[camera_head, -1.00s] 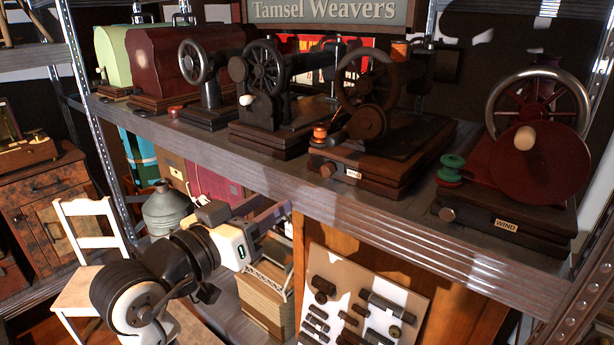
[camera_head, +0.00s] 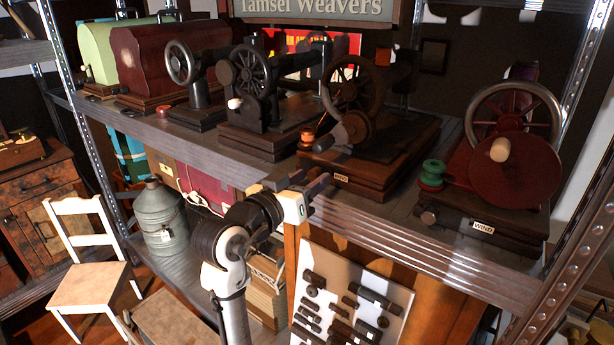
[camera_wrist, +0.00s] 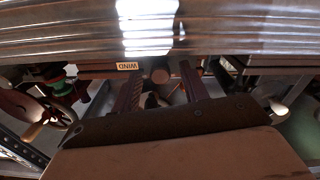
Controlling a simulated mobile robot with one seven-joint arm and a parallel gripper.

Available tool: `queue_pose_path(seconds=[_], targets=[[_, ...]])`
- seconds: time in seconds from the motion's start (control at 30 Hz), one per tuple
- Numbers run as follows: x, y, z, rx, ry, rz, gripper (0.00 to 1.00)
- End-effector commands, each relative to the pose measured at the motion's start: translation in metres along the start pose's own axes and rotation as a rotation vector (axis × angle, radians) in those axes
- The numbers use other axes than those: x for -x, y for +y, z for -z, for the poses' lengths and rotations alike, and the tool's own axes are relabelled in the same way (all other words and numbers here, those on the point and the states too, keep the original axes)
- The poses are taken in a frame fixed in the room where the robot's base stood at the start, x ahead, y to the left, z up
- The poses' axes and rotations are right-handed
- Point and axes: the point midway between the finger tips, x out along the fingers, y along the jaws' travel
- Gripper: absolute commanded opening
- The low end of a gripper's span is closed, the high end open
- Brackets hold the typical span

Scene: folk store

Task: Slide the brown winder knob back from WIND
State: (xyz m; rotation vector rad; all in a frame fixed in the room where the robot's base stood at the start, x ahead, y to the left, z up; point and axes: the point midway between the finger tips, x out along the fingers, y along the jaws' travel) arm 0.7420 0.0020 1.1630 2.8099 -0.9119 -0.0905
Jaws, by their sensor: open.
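The brown winder knob (camera_wrist: 160,75) is on the front of a dark wooden sewing-machine base (camera_head: 385,184), beside a small WIND label (camera_wrist: 127,66). The label also shows in the head view (camera_head: 340,179), but there the knob is hidden by my gripper (camera_head: 307,182). In the wrist view, which is upside down, the jaws of my gripper (camera_wrist: 160,84) are open, with one finger on each side of the knob. I cannot tell whether either finger touches it.
The metal shelf's front edge (camera_head: 400,240) runs just below the base. A second machine with a red disc (camera_head: 515,172), a green spool (camera_head: 432,175) and its own WIND label stands to the right. Other machines (camera_head: 262,100) stand to the left. A tool board (camera_head: 345,310) leans below.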

Motion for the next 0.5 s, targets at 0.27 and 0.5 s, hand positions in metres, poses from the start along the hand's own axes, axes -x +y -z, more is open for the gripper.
queue_pose_path(seconds=[0.27, 0.5], targets=[[-0.0009, 0.0002, -0.0003, 0.0, 0.0, 0.0, 0.42], [-0.0007, 0.0002, -0.0002, 0.0, 0.0, 0.0, 0.1]])
